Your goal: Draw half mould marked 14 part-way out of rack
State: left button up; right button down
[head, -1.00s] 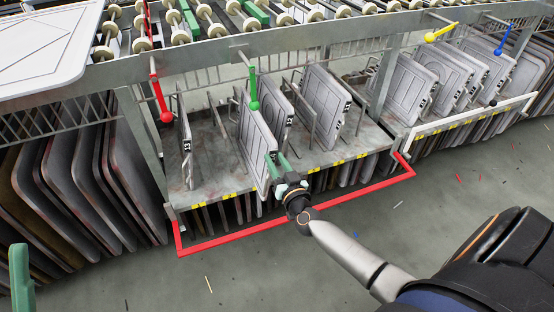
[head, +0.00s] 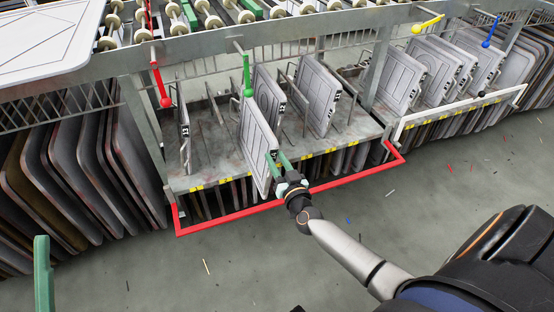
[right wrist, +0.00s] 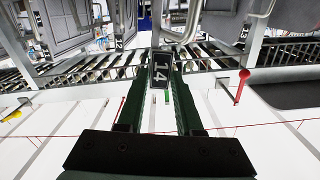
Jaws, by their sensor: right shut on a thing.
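The grey half mould marked 14 (head: 257,140) stands upright in the rack (head: 215,155), with its front edge sticking out past the shelf front. Its 14 label (right wrist: 161,71) shows between the green fingers in the right wrist view. My right gripper (head: 280,164) is shut on the front edge of this mould; it also shows in the right wrist view (right wrist: 158,100). The back of the mould is hidden in the right wrist view. Part of my left gripper (head: 43,275), a green finger, shows at the lower left, away from the rack; its opening cannot be seen.
Half moulds marked 13 (head: 184,138) and 12 (head: 268,95) stand on either side. Green (head: 247,80) and red (head: 160,85) ball-ended levers hang above. The floor in front is clear apart from small scraps.

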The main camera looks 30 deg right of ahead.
jog(key=c, duration=0.6)
grip_release()
jog(key=shift+o, duration=0.6)
pick_arm(q)
jog(key=shift+s+r, duration=0.15)
jog(key=shift+r, duration=0.1)
pick_arm(e)
jog(key=shift+s, duration=0.15)
pick_arm(q)
jog(key=w+f+n+g+y+p, duration=0.1)
jog(key=w+f+n+g+y, duration=0.1)
jog(key=f, duration=0.6)
jog(key=w+a+f+n+g+y+p, duration=0.1)
jog(key=w+f+n+g+y+p, duration=0.1)
jog(key=f+y, duration=0.3)
notch_tip(320, 180, down, 4)
jog(key=shift+w+a+n+g, duration=0.2)
jog(key=shift+w+n+g, duration=0.15)
jog(key=shift+n+g, duration=0.5)
pick_arm(e)
jog(key=v, duration=1.2)
jog(key=shift+s, duration=0.1)
